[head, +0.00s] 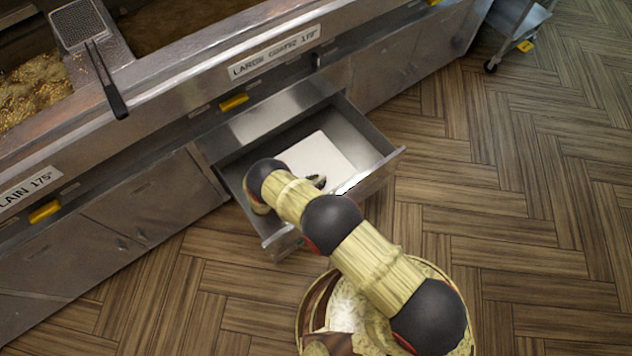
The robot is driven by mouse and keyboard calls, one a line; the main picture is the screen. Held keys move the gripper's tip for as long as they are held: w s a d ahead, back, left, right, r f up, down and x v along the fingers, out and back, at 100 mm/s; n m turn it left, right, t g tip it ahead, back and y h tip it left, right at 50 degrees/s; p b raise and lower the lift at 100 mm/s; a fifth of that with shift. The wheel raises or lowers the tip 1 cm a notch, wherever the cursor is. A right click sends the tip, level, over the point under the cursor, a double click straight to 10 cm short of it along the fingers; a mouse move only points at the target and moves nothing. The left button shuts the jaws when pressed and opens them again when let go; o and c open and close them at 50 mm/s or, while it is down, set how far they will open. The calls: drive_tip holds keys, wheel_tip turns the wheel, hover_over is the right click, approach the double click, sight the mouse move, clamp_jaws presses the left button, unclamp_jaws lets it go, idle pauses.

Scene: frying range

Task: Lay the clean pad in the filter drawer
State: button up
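The filter drawer (364,130) is pulled out from the front of the frying range, below the label reading "LARGE COATIC 170°" or similar. A flat white pad (325,150) shows inside the drawer. I cannot tell whether it lies on the drawer floor or is held just above it. My gripper (318,182) is at the pad's near edge, inside the drawer's outline. My arm hides most of the gripper and the drawer's near left part. Whether its fingers are open, or shut on the pad, cannot be seen.
The fryer vats (36,90) are above at the left, with a wire basket (76,22) whose dark handle sticks out over the front edge. Yellow handles (234,102) line the range front. A wheeled cart (510,30) stands at the top right. The wood floor (520,200) at right is clear.

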drive_tip(key=shift+r, duration=0.15)
drive_tip(key=p+v, duration=0.3)
drive_tip(key=v, duration=0.9)
